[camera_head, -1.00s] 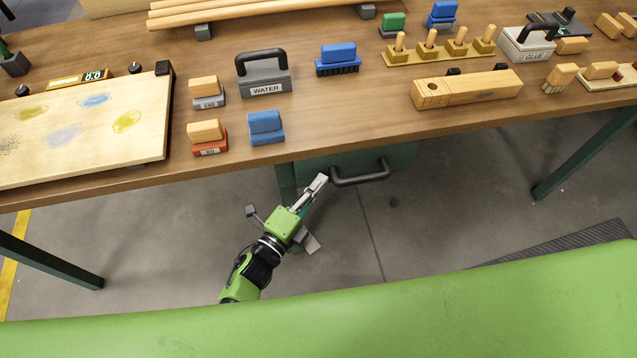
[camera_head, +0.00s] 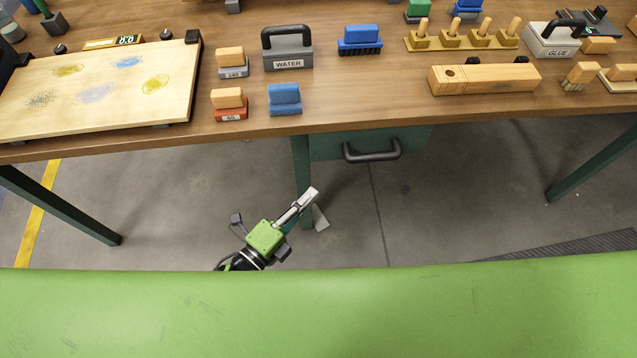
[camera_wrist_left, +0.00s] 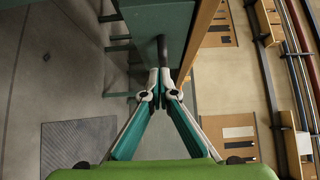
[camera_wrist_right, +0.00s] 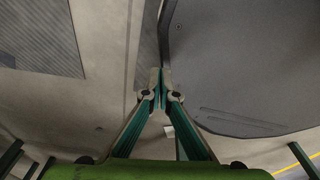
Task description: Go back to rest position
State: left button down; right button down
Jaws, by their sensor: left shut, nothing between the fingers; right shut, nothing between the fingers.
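My left gripper (camera_head: 309,195) is in the head view below the front edge of the workbench, near a green bench leg and left of the black drawer handle (camera_head: 372,151). It looks shut and empty, and its fingertips are apart from the handle. In the left wrist view its fingertips (camera_wrist_left: 160,75) meet with nothing between them. My right gripper (camera_wrist_right: 161,75) shows only in the right wrist view. Its fingertips are together and empty, above the grey floor and beside a dark rounded surface.
The wooden workbench (camera_head: 350,105) holds a painted board (camera_head: 110,108), a WATER box (camera_head: 288,50), a GLUE box (camera_head: 549,40), sanding blocks and brushes. Green legs stand under it. The green drawer front (camera_head: 330,146) sits beneath the edge. Floor around the left gripper is open.

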pick_arm(q)
jog(key=s+a+f+n+g+y, duration=0.1)
jog(key=s+a+f+n+y, duration=0.25)
jog(key=f, duration=0.55)
jog(key=s+a+f+n+g+y, duration=0.2)
jog(key=a+f+n, duration=0.3)
jog(key=f, duration=0.3)
jog(key=s+a+f+n+g+y, duration=0.1)
jog(key=s+a+f+n+y, duration=0.3)
jog(key=f, duration=0.5)
jog(key=s+a+f+n+g, duration=0.3)
jog(key=s+f, duration=0.1)
jog(key=s, duration=0.4)
jog(key=s+a+f+n+g+y, duration=0.1)
jog(key=s+a+f+n+g, duration=0.2)
jog(key=s, duration=0.5)
jog(key=s+a+f+n+g+y, duration=0.1)
jog(key=s+a+f+n+g, duration=0.1)
jog(key=s+f+n, duration=0.3)
jog(key=s+a+f, duration=0.1)
jog(key=s+f, duration=0.1)
jog(key=s, duration=0.1)
jog(key=shift+s+a+g, duration=0.15)
jog(key=shift+a+g, duration=0.15)
jog(key=shift+g, duration=0.1)
